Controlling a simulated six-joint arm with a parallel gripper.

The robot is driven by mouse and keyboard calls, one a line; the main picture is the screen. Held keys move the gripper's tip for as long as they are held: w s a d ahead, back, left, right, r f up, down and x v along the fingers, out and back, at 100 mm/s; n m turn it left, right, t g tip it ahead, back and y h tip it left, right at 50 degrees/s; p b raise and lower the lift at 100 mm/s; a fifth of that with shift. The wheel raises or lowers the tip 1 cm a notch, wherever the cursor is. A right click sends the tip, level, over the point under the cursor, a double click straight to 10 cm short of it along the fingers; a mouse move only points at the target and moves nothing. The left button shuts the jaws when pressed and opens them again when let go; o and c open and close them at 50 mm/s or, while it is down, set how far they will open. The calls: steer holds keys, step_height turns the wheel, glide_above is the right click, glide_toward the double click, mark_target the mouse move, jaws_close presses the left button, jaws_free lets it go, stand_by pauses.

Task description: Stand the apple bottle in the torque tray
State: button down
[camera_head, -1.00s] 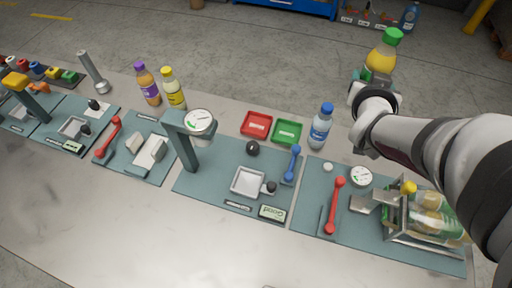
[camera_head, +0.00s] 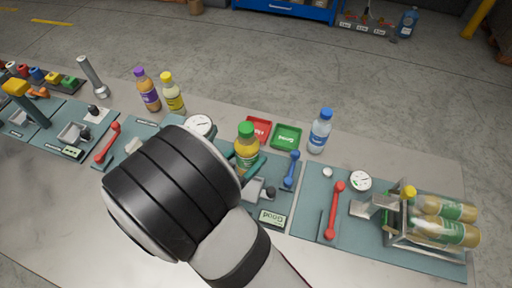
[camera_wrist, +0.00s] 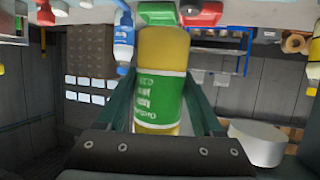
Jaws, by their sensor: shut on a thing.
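The apple bottle (camera_head: 247,143), yellow with a green cap and green label, is in my gripper (camera_head: 247,166), which is shut on its sides. The bottle looks roughly upright over the middle station. In the wrist view the bottle (camera_wrist: 163,50) stands between my two teal fingers (camera_wrist: 160,105), its label facing the camera. A small metal tray (camera_head: 253,190) on the middle station, likely the torque tray, is partly hidden by my arm and gripper. Whether the bottle touches the tray cannot be told.
A red tray (camera_head: 262,126) and a green tray (camera_head: 287,137) lie behind. A blue-capped bottle (camera_head: 320,131) stands to the right. A blue lever (camera_head: 291,169) is close beside the gripper. Two more bottles (camera_head: 443,230) lie in a rack at right.

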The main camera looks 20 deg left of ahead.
steer(key=f, duration=0.3)
steer(key=s+f, duration=0.1)
steer(key=f, duration=0.4)
steer(key=shift+s+f, duration=0.15)
steer(key=shift+f, duration=0.2)
steer(key=shift+c, duration=0.2)
jaws_free()
steer(key=shift+f, duration=0.1)
steer(key=shift+s+a+r, duration=0.1)
steer(key=shift+s+r, duration=0.15)
steer(key=v, duration=1.1)
steer(key=shift+s+r, duration=0.15)
steer(key=shift+r, duration=0.05)
steer(key=shift+a, duration=0.1)
